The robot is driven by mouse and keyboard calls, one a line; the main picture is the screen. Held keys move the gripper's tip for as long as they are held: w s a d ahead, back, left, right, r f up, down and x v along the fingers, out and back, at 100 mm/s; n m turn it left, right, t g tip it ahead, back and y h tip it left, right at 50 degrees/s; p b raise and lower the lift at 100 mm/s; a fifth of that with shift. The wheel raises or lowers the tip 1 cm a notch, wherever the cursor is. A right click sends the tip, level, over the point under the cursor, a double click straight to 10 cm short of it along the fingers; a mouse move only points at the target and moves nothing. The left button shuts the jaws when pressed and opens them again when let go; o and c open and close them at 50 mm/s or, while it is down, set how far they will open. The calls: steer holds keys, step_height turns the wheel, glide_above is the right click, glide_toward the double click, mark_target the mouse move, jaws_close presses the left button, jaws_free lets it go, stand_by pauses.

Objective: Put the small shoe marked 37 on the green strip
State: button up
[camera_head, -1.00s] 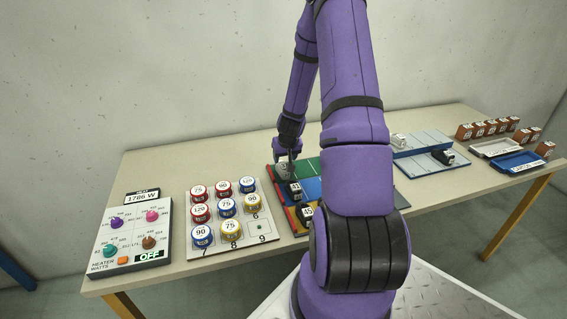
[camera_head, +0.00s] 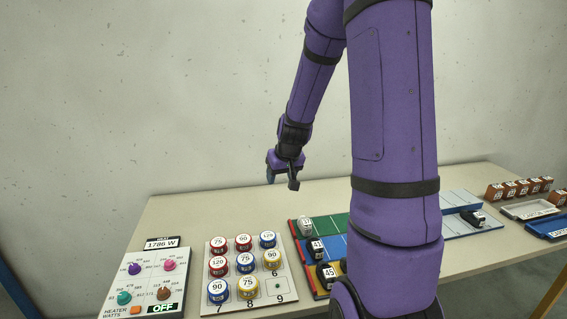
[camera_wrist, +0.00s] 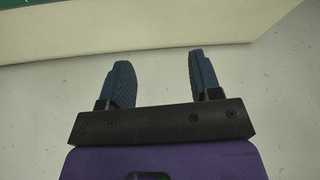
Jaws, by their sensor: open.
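A small pale grey shoe (camera_head: 305,227) sits at the left end of the green strip (camera_head: 338,223) in the head view. Its number tag is too small to read surely. My gripper (camera_head: 283,180) is above and behind the strip, clear of the shoe. In the wrist view my gripper (camera_wrist: 160,78) has its two blue fingers wide apart with nothing between them. A dark shoe marked 41 (camera_head: 317,250) is at the left end of the blue strip (camera_head: 337,246). A dark shoe marked 45 (camera_head: 326,276) is on the yellow strip below.
A board (camera_head: 263,292) with numbered round tins and a heater panel (camera_head: 150,276) stand to the left. At the right are a rack with a dark shoe (camera_head: 473,217), trays (camera_head: 530,210) and brown boxes (camera_head: 520,188). My arm hides the middle of the table.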

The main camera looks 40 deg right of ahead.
steer(key=s+a+r+n+y, duration=0.1)
steer(key=s+a+r, duration=0.3)
steer(key=a+r, duration=0.3)
steer(key=s+a+r+n, duration=0.2)
steer(key=s+a+r, duration=0.3)
steer(key=a+r, duration=0.25)
steer(key=s+a+r, duration=0.2)
steer(key=s+a, duration=0.1)
steer(key=s, duration=0.4)
steer(key=s+a+r+n, duration=0.1)
steer(key=s+a+r, duration=0.1)
steer(key=s, duration=0.5)
steer(key=shift+s+a+r, duration=0.25)
steer(key=shift+a+r, duration=0.15)
steer(key=shift+a, duration=0.45)
